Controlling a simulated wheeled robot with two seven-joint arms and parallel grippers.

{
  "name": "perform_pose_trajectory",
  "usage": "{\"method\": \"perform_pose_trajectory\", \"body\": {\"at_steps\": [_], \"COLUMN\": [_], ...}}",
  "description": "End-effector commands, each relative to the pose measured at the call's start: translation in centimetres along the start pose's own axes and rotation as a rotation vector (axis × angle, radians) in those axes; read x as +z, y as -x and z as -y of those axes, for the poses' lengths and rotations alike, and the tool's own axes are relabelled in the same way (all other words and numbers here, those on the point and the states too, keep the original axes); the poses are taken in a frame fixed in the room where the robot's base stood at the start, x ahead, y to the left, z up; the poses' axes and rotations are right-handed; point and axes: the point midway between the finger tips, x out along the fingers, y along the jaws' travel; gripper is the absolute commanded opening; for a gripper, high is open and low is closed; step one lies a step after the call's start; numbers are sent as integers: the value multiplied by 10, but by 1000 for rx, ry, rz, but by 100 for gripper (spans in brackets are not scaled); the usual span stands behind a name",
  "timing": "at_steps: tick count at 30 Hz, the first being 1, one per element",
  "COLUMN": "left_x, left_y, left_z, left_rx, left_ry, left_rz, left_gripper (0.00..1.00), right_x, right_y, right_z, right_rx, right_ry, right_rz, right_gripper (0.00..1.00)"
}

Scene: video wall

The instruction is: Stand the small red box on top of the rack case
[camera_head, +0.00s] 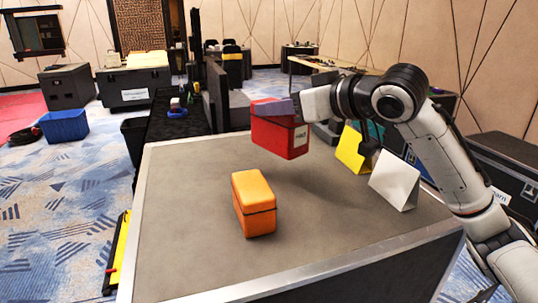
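The small red box (279,137) is in my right gripper (277,108), over the far part of the rack case. It is slightly tilted and has a small white label on its front. One grey finger lies across the box's upper part; the other finger is mostly hidden. Whether the box's bottom touches the case is hard to tell. The rack case (185,235) has a broad grey top with metal edges. My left gripper is not in view.
An orange box (254,203) stands on the case, in front of the red box. A yellow folded card (354,151) and a white folded card (395,181) stand to the right, near my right arm. The top's left and front areas are clear.

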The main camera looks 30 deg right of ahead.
Motion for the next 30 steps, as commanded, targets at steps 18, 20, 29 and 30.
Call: {"method": "perform_pose_trajectory", "body": {"at_steps": [18, 20, 29, 30], "left_x": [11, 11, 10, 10], "left_y": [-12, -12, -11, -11], "left_z": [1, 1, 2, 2], "left_rx": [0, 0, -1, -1], "left_ry": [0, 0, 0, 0], "left_rz": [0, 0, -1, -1], "left_gripper": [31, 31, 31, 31], "right_x": [76, 76, 77, 77], "right_y": [-23, -23, -24, -24], "right_z": [0, 0, 0, 0], "right_rx": [-1, -1, -1, -1], "right_ry": [0, 0, 0, 0], "right_rz": [-3, -4, 0, 0], "right_gripper": [14, 14, 64, 66]}}
